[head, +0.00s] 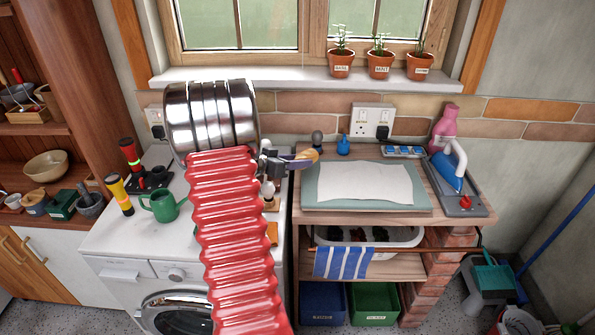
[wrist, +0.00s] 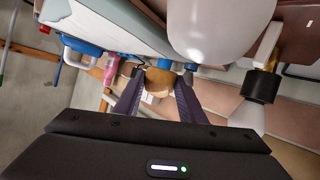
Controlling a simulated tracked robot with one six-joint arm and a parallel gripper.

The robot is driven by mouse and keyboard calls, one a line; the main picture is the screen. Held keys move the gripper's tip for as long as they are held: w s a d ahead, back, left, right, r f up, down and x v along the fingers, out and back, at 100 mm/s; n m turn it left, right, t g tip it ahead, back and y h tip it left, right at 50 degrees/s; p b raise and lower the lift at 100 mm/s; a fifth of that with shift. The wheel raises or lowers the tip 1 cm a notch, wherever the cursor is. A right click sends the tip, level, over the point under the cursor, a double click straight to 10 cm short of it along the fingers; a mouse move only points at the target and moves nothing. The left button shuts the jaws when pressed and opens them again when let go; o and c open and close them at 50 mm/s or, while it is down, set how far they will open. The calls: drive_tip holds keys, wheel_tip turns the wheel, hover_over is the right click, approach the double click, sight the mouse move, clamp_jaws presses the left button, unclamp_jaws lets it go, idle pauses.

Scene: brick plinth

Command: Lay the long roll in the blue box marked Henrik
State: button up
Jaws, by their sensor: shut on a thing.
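My gripper (head: 303,160) is held out over the left end of the wooden worktop, beside the washing machine. It is shut on a small rounded golden-brown thing with a paler side, which I take to be the long roll (head: 309,155). In the wrist view the roll (wrist: 159,82) sits between the two dark fingers (wrist: 160,95), seen end-on, so its length is hidden. A blue box (head: 322,303) stands low under the worktop, left of a green box (head: 374,304). The labels on both are too small to read.
A padded board (head: 320,197) with a white cloth (head: 366,183) and a blue iron (head: 448,170) cover the worktop (head: 440,222). A white basin (head: 400,236) and a striped towel (head: 343,262) are above the boxes.

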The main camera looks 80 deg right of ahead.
sight(269, 182)
drive_tip(key=shift+f, duration=0.1)
drive_tip(key=shift+f, duration=1.8)
drive_tip(key=o, duration=1)
drive_tip(key=shift+f, duration=0.1)
drive_tip(key=v, duration=1.2)
drive_tip(key=shift+a, duration=0.1)
